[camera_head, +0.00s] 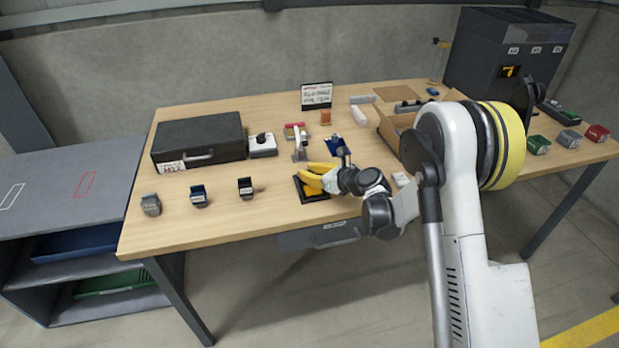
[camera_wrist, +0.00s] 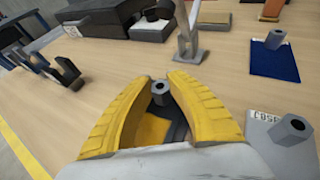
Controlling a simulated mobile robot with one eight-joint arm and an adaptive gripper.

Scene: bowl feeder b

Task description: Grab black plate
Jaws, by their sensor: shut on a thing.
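The black plate (camera_head: 301,193) lies at the front middle of the wooden table, with a yellow patch on its face. In the wrist view the black plate (camera_wrist: 180,128) shows between my fingers, with its grey post (camera_wrist: 160,96) standing near the fingertips. My gripper (camera_head: 308,178) reaches over the plate from the right. In the wrist view its yellow fingers (camera_wrist: 161,84) curve in on both sides of the post, shut on it. The fingers hide much of the plate. I cannot tell whether it is lifted off the table.
A blue plate (camera_wrist: 275,62) with a grey post lies behind and right of my gripper. A grey stand (camera_head: 299,152) is behind it. Small dark blocks (camera_head: 246,188) stand to the left, a black case (camera_head: 200,140) behind them. A cardboard box (camera_head: 393,130) is at right.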

